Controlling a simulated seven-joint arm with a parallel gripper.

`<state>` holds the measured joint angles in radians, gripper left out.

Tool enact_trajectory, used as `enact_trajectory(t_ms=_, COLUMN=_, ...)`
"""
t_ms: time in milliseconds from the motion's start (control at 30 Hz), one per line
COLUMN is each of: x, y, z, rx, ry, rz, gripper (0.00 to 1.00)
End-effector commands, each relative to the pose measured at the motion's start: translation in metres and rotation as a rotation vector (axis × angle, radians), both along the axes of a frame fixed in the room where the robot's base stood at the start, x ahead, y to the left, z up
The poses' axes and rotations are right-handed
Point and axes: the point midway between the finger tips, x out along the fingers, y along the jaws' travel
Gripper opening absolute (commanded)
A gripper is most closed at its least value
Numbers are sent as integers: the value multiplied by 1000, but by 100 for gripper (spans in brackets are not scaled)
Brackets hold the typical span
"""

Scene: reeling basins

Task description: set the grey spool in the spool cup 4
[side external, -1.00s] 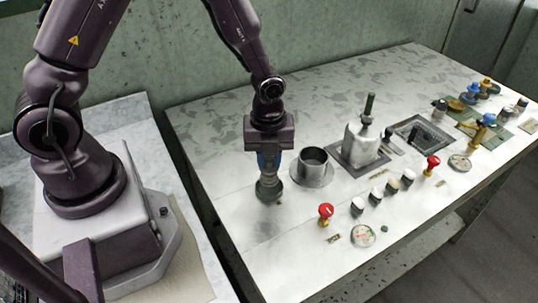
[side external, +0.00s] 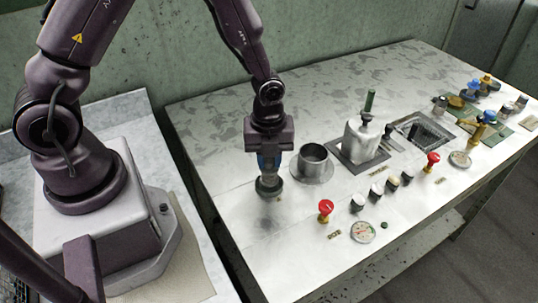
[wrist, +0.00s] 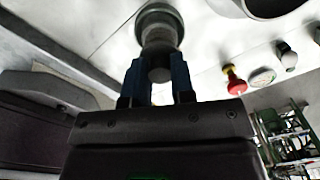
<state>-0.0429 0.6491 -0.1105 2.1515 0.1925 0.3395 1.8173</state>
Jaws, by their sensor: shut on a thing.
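The grey spool (wrist: 161,38) is between the two blue fingers of my gripper (wrist: 157,78) in the wrist view. In the side view my gripper (side external: 268,172) points straight down near the table's left part, shut on the upright spool. The spool's lower end meets a round greenish-grey piece (side external: 268,188) at the table top, also seen in the wrist view (wrist: 150,14). It looks like a cup around the spool's foot, but I cannot tell how deep the spool sits. No number is readable.
A metal cylinder on a flange (side external: 313,160) stands close to the right of my gripper. A red knob (side external: 325,209) and several small dark-and-white knobs (side external: 376,191) lie along the front. A white block with a lever (side external: 361,140) stands further right. The table's back left is clear.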

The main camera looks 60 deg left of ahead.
Motion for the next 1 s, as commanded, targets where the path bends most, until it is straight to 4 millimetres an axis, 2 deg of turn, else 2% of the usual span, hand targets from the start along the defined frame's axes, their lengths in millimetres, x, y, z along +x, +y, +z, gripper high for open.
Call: enact_trajectory(t_ms=1000, x=0, y=0, z=-10, rx=0, ry=0, rz=0, gripper=0)
